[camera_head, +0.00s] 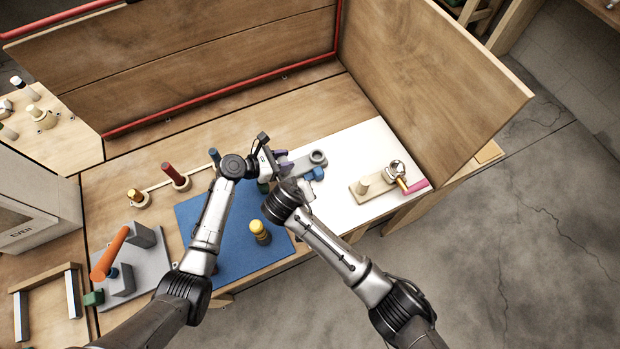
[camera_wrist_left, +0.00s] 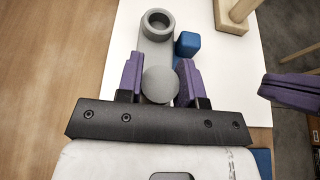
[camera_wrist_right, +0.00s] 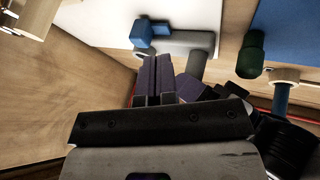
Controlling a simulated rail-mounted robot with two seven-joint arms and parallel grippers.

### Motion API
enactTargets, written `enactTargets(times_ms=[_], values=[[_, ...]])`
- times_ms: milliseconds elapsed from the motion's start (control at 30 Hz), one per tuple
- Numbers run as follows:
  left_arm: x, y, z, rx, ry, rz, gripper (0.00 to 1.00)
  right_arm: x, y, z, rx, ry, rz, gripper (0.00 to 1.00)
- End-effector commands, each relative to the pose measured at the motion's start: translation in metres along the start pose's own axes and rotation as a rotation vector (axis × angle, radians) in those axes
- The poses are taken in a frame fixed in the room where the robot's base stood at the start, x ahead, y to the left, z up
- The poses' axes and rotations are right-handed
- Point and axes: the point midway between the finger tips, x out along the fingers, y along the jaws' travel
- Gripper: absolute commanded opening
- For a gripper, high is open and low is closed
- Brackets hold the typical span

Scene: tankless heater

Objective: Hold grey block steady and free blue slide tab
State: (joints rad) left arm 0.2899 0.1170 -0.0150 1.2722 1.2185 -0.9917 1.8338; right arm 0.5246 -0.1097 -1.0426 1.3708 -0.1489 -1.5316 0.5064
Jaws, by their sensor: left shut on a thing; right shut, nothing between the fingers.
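The grey block (camera_head: 318,158) lies on the white sheet, with a ring-shaped end and a round post. The blue slide tab (camera_head: 316,174) sits against its side; it also shows in the left wrist view (camera_wrist_left: 187,44) and the right wrist view (camera_wrist_right: 143,32). My left gripper (camera_wrist_left: 160,85) is shut on the grey block's round post, one purple finger on each side. My right gripper (camera_wrist_right: 158,78) is shut and empty, apart from the blue tab. Its purple fingers show at the right edge of the left wrist view (camera_wrist_left: 292,90). In the head view the wrists partly hide the grip.
A wooden block with a metal cup (camera_head: 376,182) and a pink-ended handle stands right on the white sheet (camera_head: 345,140). A yellow knob (camera_head: 260,231) stands on the blue mat (camera_head: 215,240). A tall wooden panel (camera_head: 430,80) rises behind at right.

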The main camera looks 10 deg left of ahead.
Motion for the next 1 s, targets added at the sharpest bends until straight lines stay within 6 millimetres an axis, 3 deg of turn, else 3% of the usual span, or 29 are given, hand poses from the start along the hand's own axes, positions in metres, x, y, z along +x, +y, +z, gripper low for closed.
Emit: enactTargets(times_ms=[267,700,1000], values=[[0.000,0.000,-0.002,-0.001,0.003,0.001,0.03,0.010,0.006,-0.018,-0.025,0.022,0.069,0.00],[0.000,0.000,-0.002,-0.001,0.003,0.000,0.03,0.071,0.011,-0.020,-0.026,0.023,0.070,0.00],[0.000,0.000,-0.002,-0.001,0.003,0.000,0.03,0.096,0.012,-0.021,-0.026,0.023,0.069,0.00]])
